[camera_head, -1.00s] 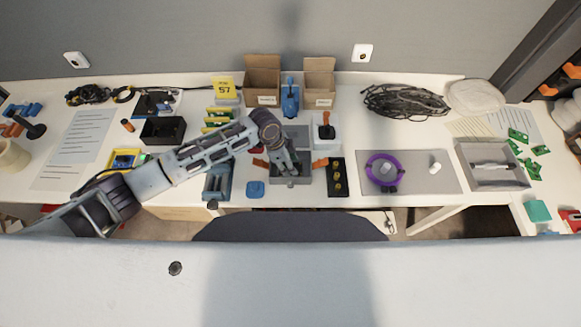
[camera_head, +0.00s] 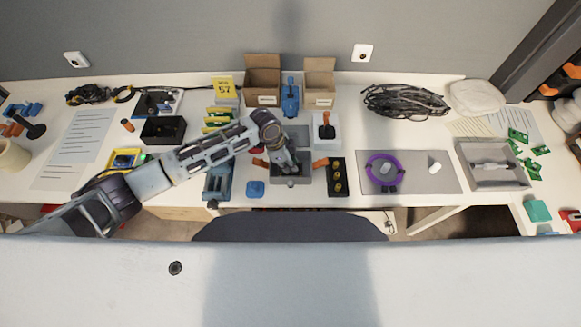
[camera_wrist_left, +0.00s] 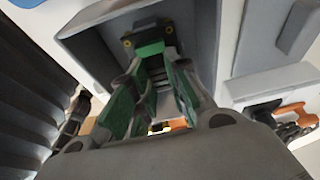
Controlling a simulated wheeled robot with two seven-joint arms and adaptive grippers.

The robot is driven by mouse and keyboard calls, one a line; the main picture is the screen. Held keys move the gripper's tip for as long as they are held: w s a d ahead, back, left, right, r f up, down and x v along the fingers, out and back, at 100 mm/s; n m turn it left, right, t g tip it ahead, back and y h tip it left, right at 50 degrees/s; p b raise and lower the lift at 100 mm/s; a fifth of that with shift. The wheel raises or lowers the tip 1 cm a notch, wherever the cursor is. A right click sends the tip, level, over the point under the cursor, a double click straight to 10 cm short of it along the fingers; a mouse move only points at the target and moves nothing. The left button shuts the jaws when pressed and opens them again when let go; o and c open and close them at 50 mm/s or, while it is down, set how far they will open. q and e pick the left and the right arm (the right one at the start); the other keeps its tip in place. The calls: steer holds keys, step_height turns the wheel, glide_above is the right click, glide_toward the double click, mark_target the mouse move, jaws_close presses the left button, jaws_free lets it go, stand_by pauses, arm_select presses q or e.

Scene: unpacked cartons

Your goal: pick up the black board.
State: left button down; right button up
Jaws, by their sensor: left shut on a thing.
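My left gripper (camera_head: 290,172) points down into a grey open tray (camera_head: 276,181) at the front middle of the table. In the left wrist view its green-padded fingers (camera_wrist_left: 155,85) are shut on a small dark board (camera_wrist_left: 140,32) with brass-coloured rings at its corners. I take this to be the black board; the fingers cover much of it. It is inside the tray's walls, and I cannot tell whether it touches the floor. In the head view the gripper hides it. My right gripper is not in view.
A black plate with yellow knobs (camera_head: 337,178) stands close right of the tray, and a small blue block (camera_head: 256,189) close left. Orange-handled parts (camera_head: 320,163) lie beside it. A purple ring (camera_head: 383,168) lies on a grey mat (camera_head: 420,180). Open cartons (camera_head: 263,80) stand behind.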

arm_select(q)
steer(key=shift+r, duration=0.1)
steer(key=shift+r, duration=0.55)
step_height(320, 180, up, 9)
steer(key=shift+f, duration=0.15)
steer(key=shift+s, duration=0.1)
stand_by(0.6)
steer(key=shift+s+a, duration=0.1)
steer(key=shift+s, duration=0.15)
steer(key=shift+a+r+p, duration=0.2)
steer(key=shift+p, duration=0.35)
